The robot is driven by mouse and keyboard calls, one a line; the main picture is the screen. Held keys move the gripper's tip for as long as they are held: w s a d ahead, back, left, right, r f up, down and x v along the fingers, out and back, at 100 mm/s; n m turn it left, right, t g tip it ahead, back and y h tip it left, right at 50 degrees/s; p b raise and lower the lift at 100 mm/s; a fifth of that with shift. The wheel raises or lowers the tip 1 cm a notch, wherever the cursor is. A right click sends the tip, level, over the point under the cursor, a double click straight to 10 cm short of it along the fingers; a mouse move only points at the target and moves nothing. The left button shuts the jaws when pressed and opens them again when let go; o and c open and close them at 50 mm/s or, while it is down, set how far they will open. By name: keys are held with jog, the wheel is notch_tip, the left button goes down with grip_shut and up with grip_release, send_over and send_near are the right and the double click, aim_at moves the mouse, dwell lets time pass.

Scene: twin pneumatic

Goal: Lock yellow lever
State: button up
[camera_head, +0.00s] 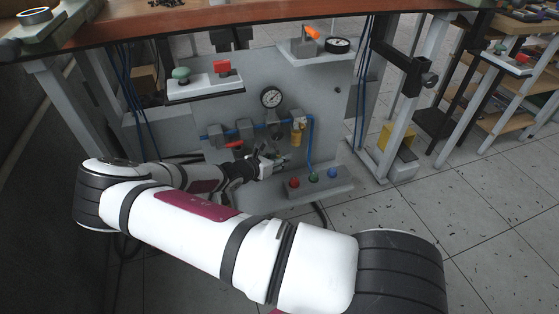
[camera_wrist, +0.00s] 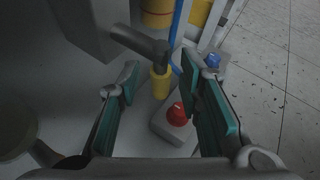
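In the wrist view a yellow cylindrical grip (camera_wrist: 161,84) hangs from a dark grey bar (camera_wrist: 140,42); it looks like the yellow lever. My gripper (camera_wrist: 159,76) is open, with one teal pad on each side of this grip in the picture. I see no contact, and how deep the grip lies between the pads is unclear. In the head view my gripper (camera_head: 272,163) is at the grey panel (camera_head: 325,110), below the blue air line and above the button box.
A grey button box (camera_head: 333,186) with red (camera_head: 294,183), green and blue buttons stands below right of my gripper. A red lever (camera_head: 235,144), yellow fitting (camera_head: 297,133) and gauge (camera_head: 271,97) are on the panel. A wooden tabletop (camera_head: 270,14) spans above.

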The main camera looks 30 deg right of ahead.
grip_shut()
jog(key=y+p, duration=0.1)
jog(key=p, duration=0.2)
jog(key=shift+a+r, duration=0.1)
jog(key=shift+r, duration=0.1)
jog(key=shift+a+f+m+y+p, duration=0.25)
jog(key=shift+y+p, duration=0.25)
jog(key=shift+p, duration=0.4)
jog(key=shift+w, duration=0.1)
